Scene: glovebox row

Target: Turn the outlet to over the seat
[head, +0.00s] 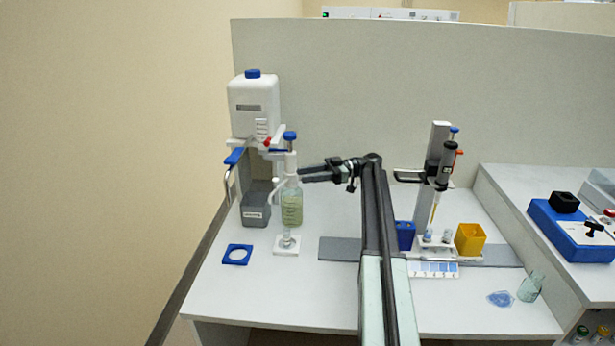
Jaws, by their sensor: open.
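A bottle-top dispenser with a blue knob (290,136) and white body stands on a bottle of pale green liquid (291,208). Its thin white outlet (281,187) curves from the body toward the left and front. A white square pad (279,247) with a small clear piece on it lies in front of the bottle. A blue square frame with a round hole (229,257) lies to its left. I cannot tell which of these is the seat. My gripper (301,173) is open and empty, pointing left, just right of the dispenser body; contact cannot be told.
A white tank (254,100) on a stand and a grey block (256,211) are behind left of the bottle. A pipette stand (437,160), a yellow box (469,239) and a small beaker (531,288) are right of my arm. The front left bench is clear.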

